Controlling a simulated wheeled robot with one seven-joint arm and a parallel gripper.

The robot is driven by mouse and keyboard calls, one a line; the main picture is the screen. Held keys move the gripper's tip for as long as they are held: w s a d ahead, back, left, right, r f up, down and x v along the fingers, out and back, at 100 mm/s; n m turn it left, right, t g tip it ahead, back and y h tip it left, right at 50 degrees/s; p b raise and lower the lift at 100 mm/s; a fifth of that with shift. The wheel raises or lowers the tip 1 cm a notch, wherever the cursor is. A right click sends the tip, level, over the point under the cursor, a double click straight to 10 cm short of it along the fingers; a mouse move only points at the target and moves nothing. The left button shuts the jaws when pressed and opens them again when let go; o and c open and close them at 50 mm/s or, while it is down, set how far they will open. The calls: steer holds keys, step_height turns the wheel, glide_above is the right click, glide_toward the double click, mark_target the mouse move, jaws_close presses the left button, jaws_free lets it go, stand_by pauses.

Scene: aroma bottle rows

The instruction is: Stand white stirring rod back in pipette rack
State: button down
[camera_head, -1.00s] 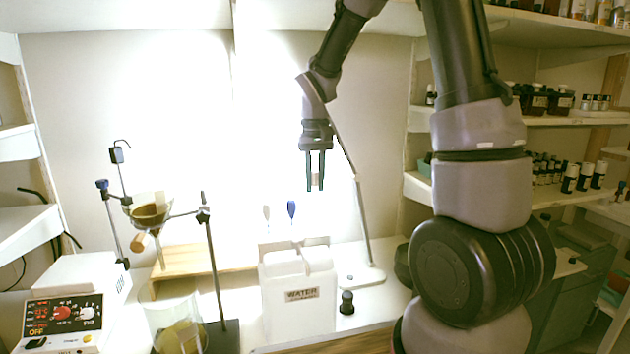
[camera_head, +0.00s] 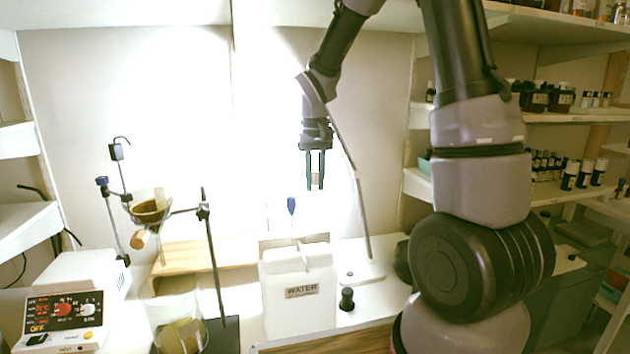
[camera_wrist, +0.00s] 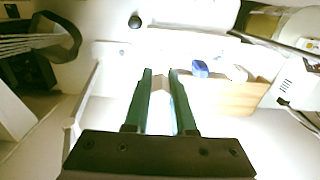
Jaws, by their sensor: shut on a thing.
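My gripper (camera_head: 316,186) hangs fingers-down in front of the bright back wall, well above the bench. Its fingers are nearly together, with a pale piece between them. In the wrist view, a pale thing (camera_wrist: 160,105) shows between the fingers, likely the white stirring rod; glare hides its outline and length. In the wrist view, the wooden rack (camera_wrist: 240,97) lies beyond and right of the fingertips.
The water jug (camera_head: 298,292) stands in front of the rack. A lamp stand (camera_head: 362,220) rises right of my gripper. A clamp stand (camera_head: 212,260) with a funnel, a glass beaker (camera_head: 172,310) and a hotplate (camera_head: 68,312) stand left. Shelves with bottles line the right.

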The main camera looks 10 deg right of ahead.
steer(key=shift+f, duration=0.15)
steer(key=shift+f, duration=2.45)
steer(key=c, duration=0.7)
jaws_free()
